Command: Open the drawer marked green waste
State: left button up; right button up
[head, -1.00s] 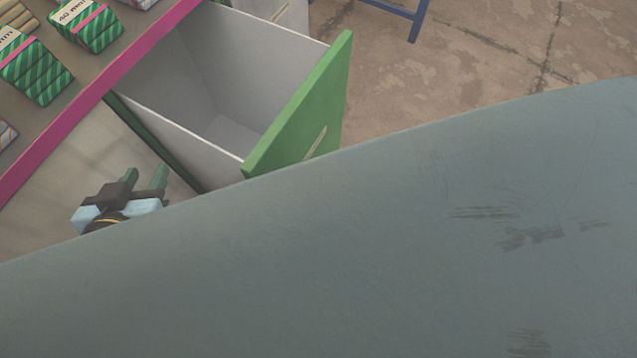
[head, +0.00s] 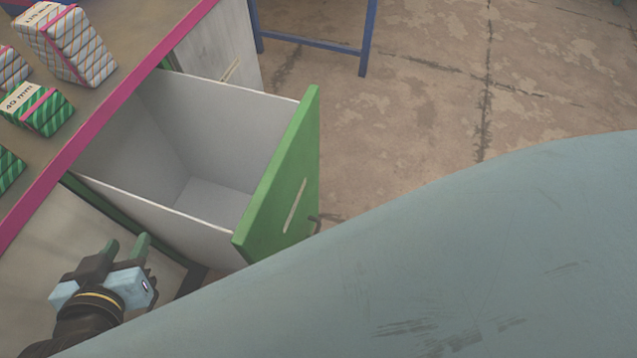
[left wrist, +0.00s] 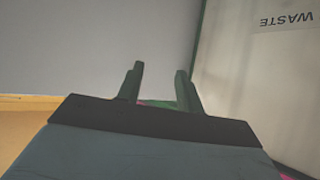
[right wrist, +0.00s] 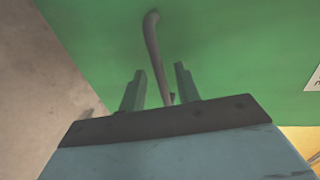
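The drawer with a green front (head: 285,190) stands pulled well out of the bench, its pale inside empty. Its label cannot be read; a label edge (right wrist: 314,80) shows in the right wrist view. The dark bar handle (head: 316,221) is on the outer face. In the right wrist view my right gripper (right wrist: 158,82) is open at the green front, with the handle (right wrist: 153,45) between its fingers and gaps on both sides. In the head view it is hidden. My left gripper (head: 128,245) is open and empty, left of the drawer's near side (head: 160,212).
The bench top with a pink edge (head: 110,115) holds several striped packs (head: 66,45). A pale panel marked WASTE (left wrist: 285,55) shows in the left wrist view. A blue metal frame (head: 318,44) stands behind. The floor (head: 420,100) right of the drawer is clear.

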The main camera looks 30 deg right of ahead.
pick_arm(q)
jog(key=shift+s, duration=0.15)
